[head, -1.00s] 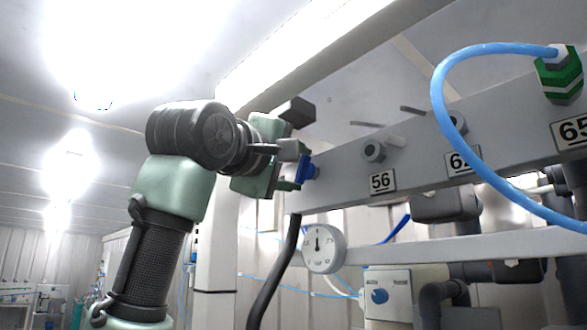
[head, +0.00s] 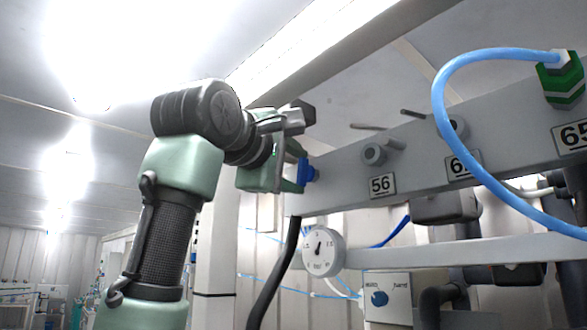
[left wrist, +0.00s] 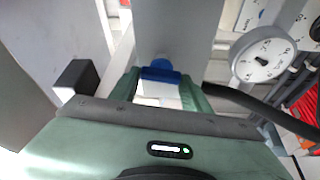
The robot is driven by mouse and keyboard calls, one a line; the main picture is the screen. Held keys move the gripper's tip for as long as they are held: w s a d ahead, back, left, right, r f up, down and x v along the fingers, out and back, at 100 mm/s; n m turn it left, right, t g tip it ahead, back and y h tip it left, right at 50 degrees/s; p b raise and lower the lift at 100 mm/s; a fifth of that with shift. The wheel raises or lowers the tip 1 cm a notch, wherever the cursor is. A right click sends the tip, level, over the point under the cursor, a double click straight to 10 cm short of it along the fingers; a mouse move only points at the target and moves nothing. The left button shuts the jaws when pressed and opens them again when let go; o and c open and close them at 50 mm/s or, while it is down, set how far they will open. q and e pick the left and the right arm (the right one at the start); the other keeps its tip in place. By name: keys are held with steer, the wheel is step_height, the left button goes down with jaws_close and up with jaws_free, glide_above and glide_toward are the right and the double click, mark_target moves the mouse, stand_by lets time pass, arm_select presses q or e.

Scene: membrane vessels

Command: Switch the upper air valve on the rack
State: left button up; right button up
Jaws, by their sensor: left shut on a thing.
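The blue valve handle (head: 309,171) sits at the left end of the rack's upper grey beam (head: 335,180). My left gripper (head: 296,168) is shut on this handle, reaching it from the left. In the left wrist view the blue handle (left wrist: 160,71) lies between the two green fingers of my left gripper (left wrist: 162,84). The fingers hide part of the handle in the head view. My right gripper is not in view.
A round gauge (head: 323,252) and a black hose (head: 275,275) are just below the handle. A switch box (head: 388,297) hangs lower. Plates 56 (head: 382,185) and 65 (head: 575,137) mark the beam. A blue tube (head: 440,90) loops at right.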

arm_select(q)
steer(key=o, duration=1.1)
steer(key=shift+o, duration=1.3)
steer(key=shift+w+d, duration=0.15)
steer(key=b+v, duration=0.4)
steer(key=v, duration=0.3)
steer(key=shift+s, duration=0.4)
